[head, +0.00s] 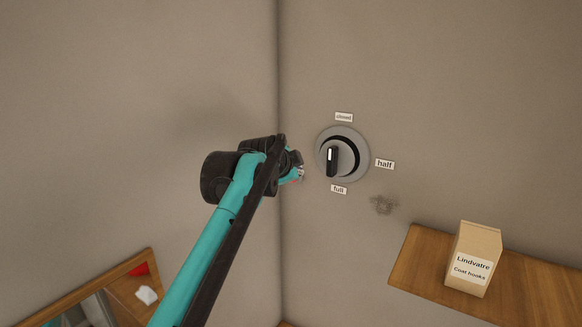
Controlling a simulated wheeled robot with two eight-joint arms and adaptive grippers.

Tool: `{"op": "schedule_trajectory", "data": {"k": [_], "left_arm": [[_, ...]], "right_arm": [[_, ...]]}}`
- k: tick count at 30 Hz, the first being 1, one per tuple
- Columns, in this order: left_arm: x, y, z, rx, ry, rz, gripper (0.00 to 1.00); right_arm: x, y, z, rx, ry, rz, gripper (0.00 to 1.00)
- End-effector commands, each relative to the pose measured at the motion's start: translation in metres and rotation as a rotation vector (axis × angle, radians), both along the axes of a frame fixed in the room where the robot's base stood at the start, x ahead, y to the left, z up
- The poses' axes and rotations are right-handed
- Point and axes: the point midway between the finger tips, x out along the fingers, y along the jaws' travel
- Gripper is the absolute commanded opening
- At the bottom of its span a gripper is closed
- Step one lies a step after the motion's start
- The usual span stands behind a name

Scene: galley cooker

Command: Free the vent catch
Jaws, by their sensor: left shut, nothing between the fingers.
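The vent catch (333,162) is a black bar handle on a round grey dial (361,166) on the wall right of the corner. The bar stands close to upright, with a white mark on its upper part. Labels around the dial read "closed" (344,117) above, "half" (385,164) at the right and "full" (339,189) below. My left gripper (298,170) is just left of the dial, shut and empty, with no clear contact with the handle. Its fingertips are small and partly hidden by its own wrist. My right gripper is not in view.
A wooden shelf (415,273) at the lower right carries a "Lindvatre Coat hooks" box (473,259). A wood-framed panel (95,285) is on the lower left. A dark smudge (383,204) marks the wall below the dial. The wall above and right of the dial is clear.

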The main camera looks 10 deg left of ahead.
Motion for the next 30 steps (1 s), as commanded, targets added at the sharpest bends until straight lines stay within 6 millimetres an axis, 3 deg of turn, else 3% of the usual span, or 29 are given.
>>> {"op": "schedule_trajectory", "data": {"k": [5,7,13,30], "left_arm": [[0.031,-0.003,-0.016,0.000,0.001,0.001,0.00],[0.031,0.011,-0.022,-0.001,0.000,0.005,0.00],[0.033,0.027,-0.033,-0.001,0.001,0.002,0.00],[0.033,0.025,-0.038,-0.006,-0.014,-0.001,0.00]], "right_arm": [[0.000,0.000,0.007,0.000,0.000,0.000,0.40],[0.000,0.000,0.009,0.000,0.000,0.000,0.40],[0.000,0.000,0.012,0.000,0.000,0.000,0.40],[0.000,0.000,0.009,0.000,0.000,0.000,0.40]]}}
